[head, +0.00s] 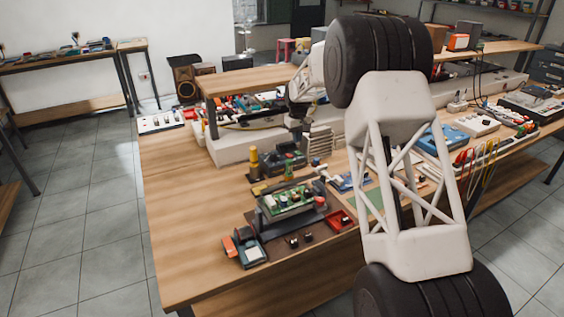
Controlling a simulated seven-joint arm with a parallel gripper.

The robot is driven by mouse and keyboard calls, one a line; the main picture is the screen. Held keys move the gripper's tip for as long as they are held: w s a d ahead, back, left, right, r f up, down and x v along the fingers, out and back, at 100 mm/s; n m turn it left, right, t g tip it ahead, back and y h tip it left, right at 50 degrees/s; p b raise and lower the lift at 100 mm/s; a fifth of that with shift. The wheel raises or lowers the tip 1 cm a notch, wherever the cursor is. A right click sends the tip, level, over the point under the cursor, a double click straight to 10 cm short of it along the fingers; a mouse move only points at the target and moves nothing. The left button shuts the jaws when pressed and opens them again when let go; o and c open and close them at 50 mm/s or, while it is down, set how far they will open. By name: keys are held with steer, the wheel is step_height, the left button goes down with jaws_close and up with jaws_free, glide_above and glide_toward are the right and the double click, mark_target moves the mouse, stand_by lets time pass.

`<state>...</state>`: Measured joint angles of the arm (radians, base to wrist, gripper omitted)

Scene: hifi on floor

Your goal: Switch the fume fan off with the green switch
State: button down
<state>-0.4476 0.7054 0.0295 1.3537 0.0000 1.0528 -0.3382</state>
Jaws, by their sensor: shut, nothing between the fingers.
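My gripper (297,133) is small and dark at the end of the white wrist. It is shut and empty, pointing down over the workbench (180,220) near the front of the raised shelf. I cannot make out a green switch or a fume fan for certain at this size. A white panel (160,122) with small dark and red parts lies at the bench's far left corner, left of my gripper and apart from it. My own arm covers much of the bench's right half.
A green circuit board (288,201) in a holder, a small grey-and-orange device (247,250) and a red tray (340,221) stand on the near bench. The raised wooden shelf (250,80) runs along the back. The bench's left side is clear.

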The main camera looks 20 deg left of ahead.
steer(key=shift+r, duration=0.95)
